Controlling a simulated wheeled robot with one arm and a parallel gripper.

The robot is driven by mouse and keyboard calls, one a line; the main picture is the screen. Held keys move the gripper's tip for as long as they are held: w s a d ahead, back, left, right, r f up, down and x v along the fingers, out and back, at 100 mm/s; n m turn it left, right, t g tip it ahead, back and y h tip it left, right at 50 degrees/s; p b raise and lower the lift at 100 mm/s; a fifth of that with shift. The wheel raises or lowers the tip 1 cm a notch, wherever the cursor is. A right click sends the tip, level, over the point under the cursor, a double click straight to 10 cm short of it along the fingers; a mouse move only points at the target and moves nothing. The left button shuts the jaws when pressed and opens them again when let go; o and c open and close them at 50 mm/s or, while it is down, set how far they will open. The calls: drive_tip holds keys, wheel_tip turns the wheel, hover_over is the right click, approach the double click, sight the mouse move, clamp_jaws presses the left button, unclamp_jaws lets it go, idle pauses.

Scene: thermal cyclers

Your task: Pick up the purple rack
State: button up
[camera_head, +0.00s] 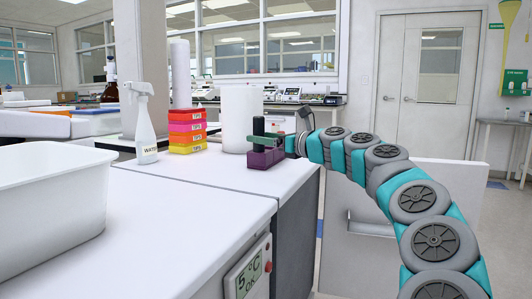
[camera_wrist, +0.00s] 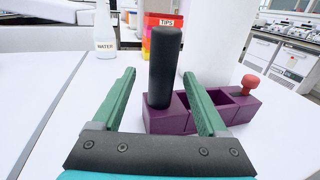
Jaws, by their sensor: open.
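The purple rack (camera_wrist: 167,122) sits on the white bench top, in front of a white paper roll. A black cylinder (camera_wrist: 165,70) stands upright in its left compartment, and a red-knobbed item (camera_wrist: 249,84) is at its right end. In the head view the rack (camera_head: 260,160) is at the bench's far right end, partly hidden by my gripper. My gripper (camera_wrist: 160,90) is open in the wrist view, its green fingers on either side of the black cylinder in the picture. Whether the fingers touch the rack or cylinder I cannot tell. It also shows in the head view (camera_head: 266,137).
A spray bottle marked WATER (camera_head: 144,125), stacked coloured tip boxes (camera_head: 187,131) and the white paper roll (camera_head: 238,118) stand near the rack. A large white bin (camera_head: 50,215) is at the left. The bench top (camera_head: 190,185) in front is clear.

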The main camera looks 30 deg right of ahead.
drive_tip(key=shift+r+x, duration=0.2)
drive_tip(key=shift+x, duration=2.65)
drive_tip(key=shift+d, duration=0.15)
clamp_jaws()
